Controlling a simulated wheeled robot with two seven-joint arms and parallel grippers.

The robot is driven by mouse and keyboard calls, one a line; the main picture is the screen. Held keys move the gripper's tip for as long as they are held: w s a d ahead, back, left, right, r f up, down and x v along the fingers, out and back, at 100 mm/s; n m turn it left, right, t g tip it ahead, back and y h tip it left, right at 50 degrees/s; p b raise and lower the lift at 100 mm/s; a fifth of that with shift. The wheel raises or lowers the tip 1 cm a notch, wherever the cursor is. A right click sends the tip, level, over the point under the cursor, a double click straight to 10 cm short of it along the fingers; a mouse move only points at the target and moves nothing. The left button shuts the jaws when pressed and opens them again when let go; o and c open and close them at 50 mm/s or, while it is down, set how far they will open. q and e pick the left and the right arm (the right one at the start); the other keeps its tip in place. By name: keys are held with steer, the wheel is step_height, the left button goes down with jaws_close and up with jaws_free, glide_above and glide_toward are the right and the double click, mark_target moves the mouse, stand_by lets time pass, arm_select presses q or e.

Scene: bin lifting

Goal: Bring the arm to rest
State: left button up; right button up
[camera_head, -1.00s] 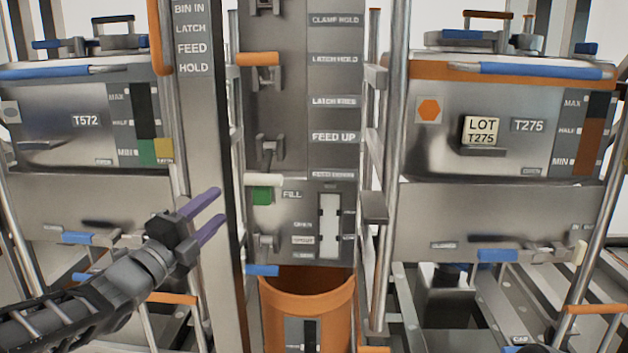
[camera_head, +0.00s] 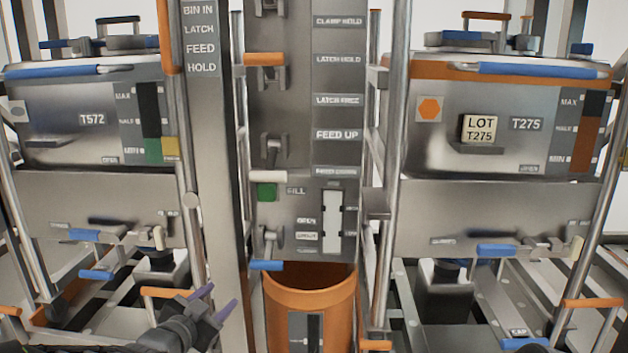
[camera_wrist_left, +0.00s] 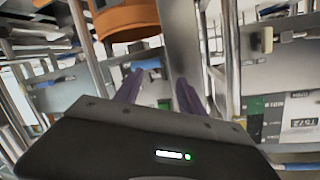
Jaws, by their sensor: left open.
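My left gripper (camera_head: 215,302) is low in the head view, left of the orange bin, with its purple fingers apart and nothing between them. In the left wrist view the two purple fingers (camera_wrist_left: 158,92) also stand apart and empty, with the metal post behind them. My left arm enters along the bottom edge of the head view. My right gripper is not in view.
A steel column with levers and labels (camera_head: 338,135) stands in the middle, above an orange bin (camera_head: 283,283). Bin T572 (camera_head: 70,140) is on the left and bin T275 (camera_head: 440,150) on the right. Metal posts and blue and orange handles surround my gripper.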

arm_select(q)
steer(key=s+d+f+n+g, duration=0.2)
steer(key=s+f+n, duration=0.15)
steer(key=f, duration=0.55)
steer(key=s+d+f+n+g, duration=0.2)
steer(key=s+f, duration=0.3)
steer(key=f, duration=0.3)
steer(key=s+d+f+n+g, duration=0.1)
steer(key=s+f+n+g, duration=0.2)
steer(key=f, duration=0.6)
steer(key=s+d+f+n+g, duration=0.1)
steer(key=s+d+f+g, duration=0.2)
steer(key=s+f, duration=0.65)
steer(key=s+d+f+n+g, duration=0.1)
steer(key=s+d+f+g, duration=0.4)
steer(key=s, duration=0.8)
steer(key=s+r+p, duration=0.3)
steer(key=r+p, duration=3.1)
steer(key=p, duration=0.1)
steer(key=shift+d+r+m+t, duration=0.2)
steer(key=shift+d+m+t, duration=0.05)
steer(key=shift+m+t, duration=0.2)
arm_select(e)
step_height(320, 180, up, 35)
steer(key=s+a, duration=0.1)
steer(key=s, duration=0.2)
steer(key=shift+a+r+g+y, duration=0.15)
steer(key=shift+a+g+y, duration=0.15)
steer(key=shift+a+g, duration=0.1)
